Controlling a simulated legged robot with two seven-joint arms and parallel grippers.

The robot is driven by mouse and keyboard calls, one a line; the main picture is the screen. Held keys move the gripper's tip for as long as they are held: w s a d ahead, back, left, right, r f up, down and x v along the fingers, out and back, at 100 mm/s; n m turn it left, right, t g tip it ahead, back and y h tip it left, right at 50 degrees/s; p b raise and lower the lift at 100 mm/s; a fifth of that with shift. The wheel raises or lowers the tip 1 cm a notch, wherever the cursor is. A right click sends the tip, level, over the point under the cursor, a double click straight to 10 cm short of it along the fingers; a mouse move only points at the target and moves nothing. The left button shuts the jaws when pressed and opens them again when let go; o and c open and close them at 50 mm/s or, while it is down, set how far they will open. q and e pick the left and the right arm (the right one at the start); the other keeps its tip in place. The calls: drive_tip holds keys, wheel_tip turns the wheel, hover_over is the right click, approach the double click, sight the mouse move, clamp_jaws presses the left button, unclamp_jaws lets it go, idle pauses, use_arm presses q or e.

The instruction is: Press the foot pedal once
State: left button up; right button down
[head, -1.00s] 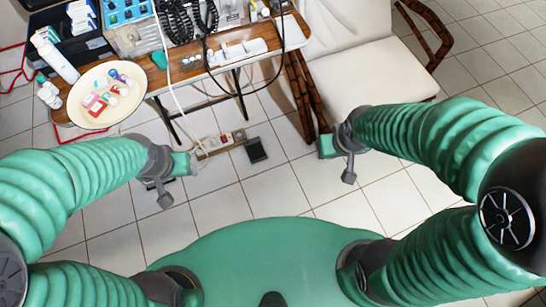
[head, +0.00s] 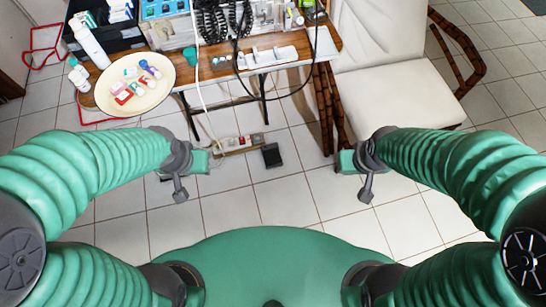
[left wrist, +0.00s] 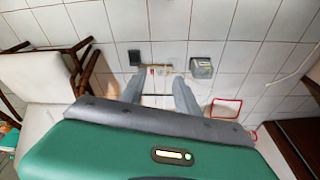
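The foot pedal (head: 271,155) is a small black block lying on the tiled floor beside the right end of a white power strip (head: 237,147). In the left wrist view it looks like the dark square (left wrist: 137,59) beyond my fingers, towards the chair. My left gripper (head: 190,178) hangs to the left of the pedal in the head view, apart from it. In the left wrist view its two grey fingers (left wrist: 158,88) stand apart with nothing between them. My right gripper (head: 358,178) hangs to the right of the pedal; its finger opening is not clear.
A wooden table (head: 185,75) with dental gear stands behind the pedal, holding an oval tray (head: 105,101). A cream chair (head: 395,98) stands at right. A white cord runs down to the strip. A grey box (left wrist: 201,67) lies on the floor. Tiles in front look clear.

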use_arm(q)
drive_tip(key=shift+s+a, duration=0.1)
drive_tip(key=shift+a, duration=0.15)
drive_tip(key=c, duration=0.5)
drive_tip(key=shift+c, duration=1.1)
drive_tip(key=shift+d, duration=0.15)
clamp_jaws()
drive_tip(key=shift+d, duration=0.15)
